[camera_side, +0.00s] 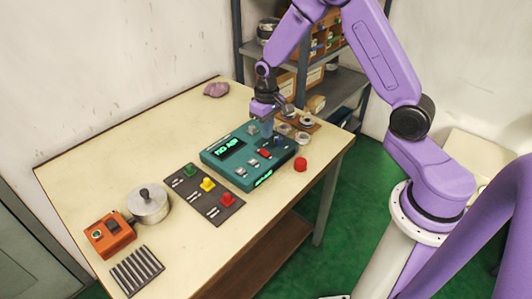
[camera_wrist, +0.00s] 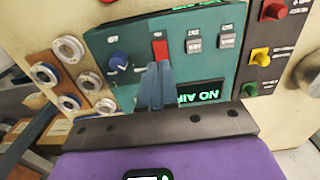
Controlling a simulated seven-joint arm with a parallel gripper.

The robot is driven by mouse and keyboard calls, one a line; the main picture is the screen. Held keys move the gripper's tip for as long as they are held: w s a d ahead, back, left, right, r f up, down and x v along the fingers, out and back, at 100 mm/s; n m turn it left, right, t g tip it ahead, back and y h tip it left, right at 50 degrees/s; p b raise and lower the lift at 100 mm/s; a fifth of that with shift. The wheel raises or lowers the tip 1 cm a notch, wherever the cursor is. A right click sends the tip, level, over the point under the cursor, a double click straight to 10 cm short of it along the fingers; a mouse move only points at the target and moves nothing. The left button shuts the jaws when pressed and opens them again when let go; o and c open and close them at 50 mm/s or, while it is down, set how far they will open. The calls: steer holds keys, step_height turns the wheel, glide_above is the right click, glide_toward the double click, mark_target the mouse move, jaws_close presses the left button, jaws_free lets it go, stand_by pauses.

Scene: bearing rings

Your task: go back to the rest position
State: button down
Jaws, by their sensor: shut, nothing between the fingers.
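My gripper (camera_side: 268,132) is over the teal control box (camera_side: 217,171) on the table, with its blue fingers pointing down. In the wrist view my gripper (camera_wrist: 158,68) is shut, with nothing between the fingers. The fingertips overlap the lower edge of a red switch (camera_wrist: 160,49) on the teal box (camera_wrist: 140,58); I cannot tell whether they touch it. A blue knob (camera_wrist: 121,61) and two grey buttons, one of them here (camera_wrist: 194,45), are beside the switch. A lit green display is partly hidden behind the fingers.
Shelves stand behind.

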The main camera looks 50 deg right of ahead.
steer(key=s+a+r+n, duration=0.6)
steer(key=s+a+r, duration=0.4)
steer(key=s, duration=0.4)
steer(key=s+r+n, duration=0.2)
steer(key=s+n, duration=0.1)
steer(key=s, duration=0.5)
steer(key=s+d+r+n, duration=0.1)
steer(key=s+r+n, duration=0.1)
steer(key=s, duration=0.7)
steer(key=shift+d+r+n, duration=0.15)
steer(key=shift+r+n, duration=0.1)
steer(key=shift+n, duration=0.55)
